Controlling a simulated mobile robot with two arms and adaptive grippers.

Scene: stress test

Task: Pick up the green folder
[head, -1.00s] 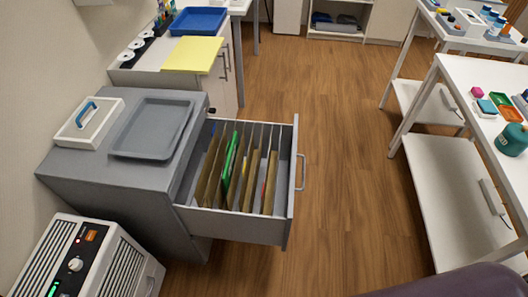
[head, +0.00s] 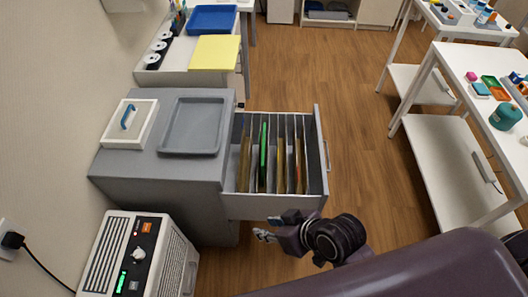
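The green folder (head: 263,155) stands on edge among several tan folders (head: 298,165) in the open drawer (head: 272,207) of the grey cabinet (head: 165,205). Its narrow top edge faces up toward my view. My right gripper (head: 266,231) is in front of the drawer, at the near side, apart from the folder. It is small and dark, and I cannot tell how far its fingers are spread. No folder shows in it. My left gripper is not in view.
A white heater-like unit (head: 138,255) stands at the near left. White tables (head: 485,85) stand at right. Wooden floor (head: 335,75) is clear between.

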